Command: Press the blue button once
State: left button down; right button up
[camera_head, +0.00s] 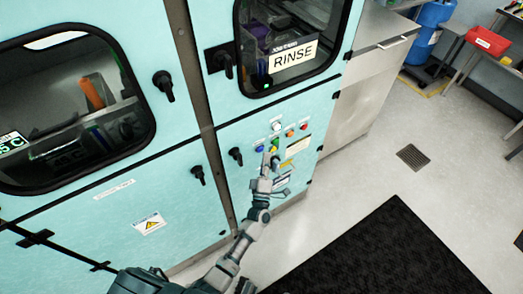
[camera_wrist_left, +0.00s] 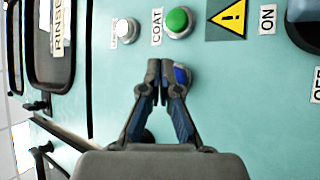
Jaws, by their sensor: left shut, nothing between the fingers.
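The blue button (camera_head: 259,148) is on the lower front panel of the teal machine, at the left of a cluster of coloured buttons. In the left wrist view the blue button (camera_wrist_left: 182,76) shows just beside the fingertips, partly hidden by one finger. My left gripper (camera_head: 267,157) is in front of the panel, right by the blue button. In the left wrist view the left gripper (camera_wrist_left: 161,72) has its fingertips together with nothing between them. I cannot tell whether the fingertips touch the button. My right gripper is not in view.
Near the blue button are a green button (camera_wrist_left: 179,22), a white button (camera_wrist_left: 126,31), a red button (camera_head: 304,126) and an orange button (camera_head: 290,133). A black mat (camera_head: 385,255) lies on the floor.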

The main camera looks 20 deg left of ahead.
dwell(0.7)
pick_arm(q)
jog(key=shift+w+a, duration=0.25)
jog(key=shift+a, duration=0.15)
jog(key=shift+w+a+r, duration=0.1)
jog(key=shift+w+a, duration=0.15)
jog(key=shift+a, duration=0.1)
dwell(0.6)
dwell(0.4)
jog(key=shift+s+d, duration=0.55)
jog(key=shift+d, duration=0.1)
jog(key=s+d, duration=0.1)
jog(key=d, duration=0.1)
jog(key=s+d+p, duration=0.1)
jog(key=s+d, duration=0.1)
dwell(0.4)
dwell(0.6)
